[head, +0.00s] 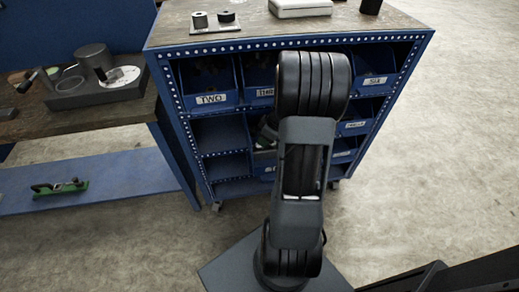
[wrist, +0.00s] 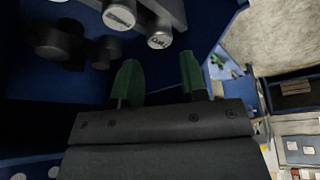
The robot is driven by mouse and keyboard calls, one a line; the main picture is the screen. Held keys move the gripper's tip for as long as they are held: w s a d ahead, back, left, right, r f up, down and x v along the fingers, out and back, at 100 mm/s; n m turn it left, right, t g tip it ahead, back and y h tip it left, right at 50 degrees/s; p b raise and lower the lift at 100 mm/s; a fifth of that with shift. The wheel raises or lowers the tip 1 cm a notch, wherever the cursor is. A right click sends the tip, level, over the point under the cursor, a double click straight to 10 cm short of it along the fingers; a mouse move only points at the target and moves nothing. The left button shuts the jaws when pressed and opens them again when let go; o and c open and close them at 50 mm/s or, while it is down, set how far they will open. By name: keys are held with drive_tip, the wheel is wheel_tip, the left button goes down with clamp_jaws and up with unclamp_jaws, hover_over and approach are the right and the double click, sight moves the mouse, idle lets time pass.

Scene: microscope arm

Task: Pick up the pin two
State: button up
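My gripper (wrist: 159,70) shows in the wrist view with its two green fingers apart and nothing between them. Beyond the fingertips, at the top, are dark cylindrical parts with pale, marked end faces: one on the left (wrist: 119,17) and one on the right (wrist: 159,39). Their markings are too small to read surely, so I cannot tell which is pin two. In the head view, a blue bin labelled TWO (head: 211,99) sits in the upper left of the blue cart (head: 170,84). My arm hides part of the cart front, and my gripper is mostly hidden there.
Other labelled bins, including one at upper right (head: 374,81), fill parts of the cart. Two small cylinders stand on a plate (head: 215,29) on its top. A workbench (head: 75,122) with a grey fixture is at left. Open floor (head: 450,150) lies to the right.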

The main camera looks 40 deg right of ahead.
sight(259, 150)
drive_tip(key=shift+x, duration=2.35)
drive_tip(key=c, duration=0.6)
drive_tip(key=shift+c, duration=0.4)
drive_tip(key=shift+r, duration=0.1)
